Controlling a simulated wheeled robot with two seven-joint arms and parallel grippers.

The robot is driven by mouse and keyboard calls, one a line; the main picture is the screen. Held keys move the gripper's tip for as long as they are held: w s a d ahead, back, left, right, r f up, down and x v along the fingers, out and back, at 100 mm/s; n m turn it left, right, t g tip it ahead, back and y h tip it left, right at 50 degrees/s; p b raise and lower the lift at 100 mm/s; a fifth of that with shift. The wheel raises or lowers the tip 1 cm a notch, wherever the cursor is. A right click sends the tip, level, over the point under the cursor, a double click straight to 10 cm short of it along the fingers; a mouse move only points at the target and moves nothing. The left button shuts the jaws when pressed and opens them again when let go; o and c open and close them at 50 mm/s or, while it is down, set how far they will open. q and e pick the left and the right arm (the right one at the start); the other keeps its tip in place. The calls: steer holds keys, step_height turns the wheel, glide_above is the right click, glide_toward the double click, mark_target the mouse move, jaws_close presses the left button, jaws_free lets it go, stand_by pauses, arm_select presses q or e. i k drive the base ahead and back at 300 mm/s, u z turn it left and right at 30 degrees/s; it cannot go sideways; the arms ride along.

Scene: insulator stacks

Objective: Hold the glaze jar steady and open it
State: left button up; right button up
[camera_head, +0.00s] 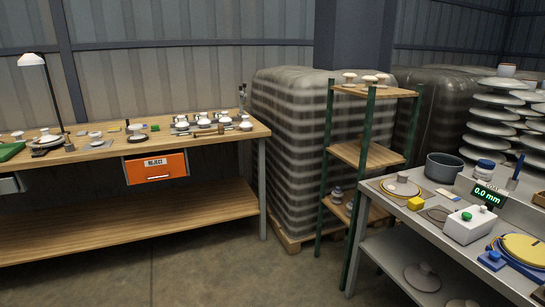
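A small white jar with a blue lid (485,167) stands upright on the grey bench at the right, beside a dark grey pot. It looks like the glaze jar, but its label is too small to read. Its lid looks closed. Neither of my grippers shows in the head view, and nothing is touching the jar.
A wooden workbench (110,153) is at left; open floor lies between.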

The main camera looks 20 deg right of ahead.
mark_target(485, 174)
steer(key=z, duration=0.6)
steer(key=i, duration=1.35)
steer(key=z, duration=1.2)
